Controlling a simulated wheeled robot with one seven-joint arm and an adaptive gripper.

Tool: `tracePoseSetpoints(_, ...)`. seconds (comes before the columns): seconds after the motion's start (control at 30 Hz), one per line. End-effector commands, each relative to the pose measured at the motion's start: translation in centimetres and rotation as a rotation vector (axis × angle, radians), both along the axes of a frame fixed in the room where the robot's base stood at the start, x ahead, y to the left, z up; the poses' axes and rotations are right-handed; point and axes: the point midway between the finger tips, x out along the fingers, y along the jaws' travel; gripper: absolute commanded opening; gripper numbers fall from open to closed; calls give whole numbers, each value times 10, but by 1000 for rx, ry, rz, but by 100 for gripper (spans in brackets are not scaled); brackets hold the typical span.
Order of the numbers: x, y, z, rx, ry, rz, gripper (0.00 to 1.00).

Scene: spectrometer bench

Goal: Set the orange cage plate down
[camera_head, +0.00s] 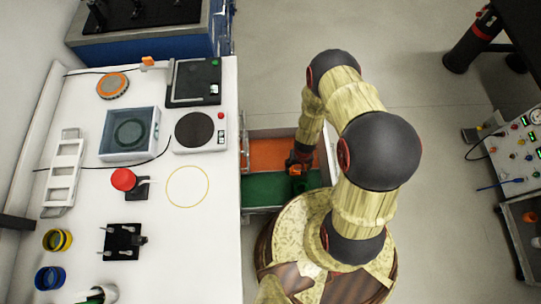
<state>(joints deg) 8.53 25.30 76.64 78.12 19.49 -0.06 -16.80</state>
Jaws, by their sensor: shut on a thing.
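My gripper (297,166) is small and dark in the head view, pointing down over the open drawer or bin at the right side of the white bench. It is shut on the orange cage plate, of which only a small orange patch (295,171) seems to show at the fingertips. The gripper is near the border between the orange section (266,153) and the green section (262,191). I cannot tell whether the plate touches the floor of either section.
The white bench (85,205) holds a yellow ring outline (187,187), a black round plate device (195,130), a clear blue-grey box (129,134), a red knob (123,179) and a black post stand (122,241). An instrument panel (518,147) stands at the far right.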

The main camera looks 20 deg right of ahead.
Motion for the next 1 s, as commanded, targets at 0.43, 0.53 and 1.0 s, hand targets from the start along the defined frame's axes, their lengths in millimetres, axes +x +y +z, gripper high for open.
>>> tracePoseSetpoints(0.43, 25, -12, -21, 0, 2, -5, 32)
tracePoseSetpoints(0.53, 35, -16, -26, 0, 2, -5, 32)
tracePoseSetpoints(1.0, 81, -34, -49, 0, 2, -5, 32)
